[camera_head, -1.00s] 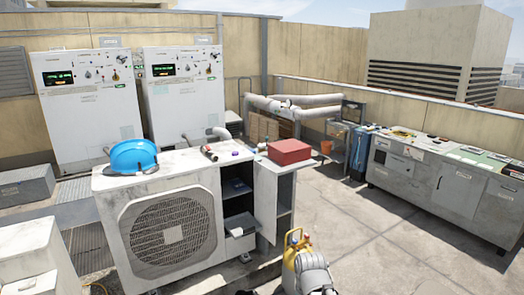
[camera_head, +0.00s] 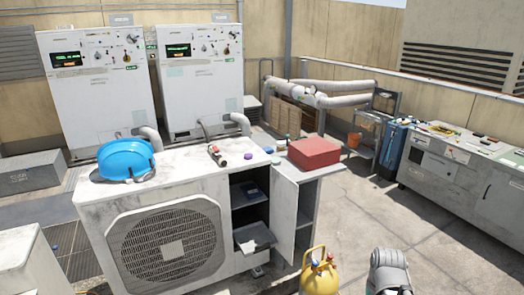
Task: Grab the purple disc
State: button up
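A small purple disc (camera_head: 248,156) lies flat on the white top of the condenser unit (camera_head: 110,194), near its right end. It is small in the view, with a dark red and black tool to its left and a red box to its right. A grey rounded part of my arm shows at the bottom right edge. My gripper itself is not in view, and nothing is seen near the disc that could be holding it.
A blue hard hat (camera_head: 127,160), a red-and-black tool (camera_head: 217,155) and a red box (camera_head: 314,153) stand around the disc. The condenser's side door (camera_head: 284,216) hangs open. A yellow cylinder (camera_head: 319,273) stands in front. Floor on the right is clear.

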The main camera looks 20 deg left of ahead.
aim_at(248, 156)
jog(key=u, duration=0.1)
jog(key=i, duration=0.9)
jog(key=u, duration=0.8)
jog(key=i, duration=0.65)
jog(key=u, duration=0.4)
jog(key=k, duration=0.9)
jog(key=u, duration=0.15)
jog(key=i, duration=0.45)
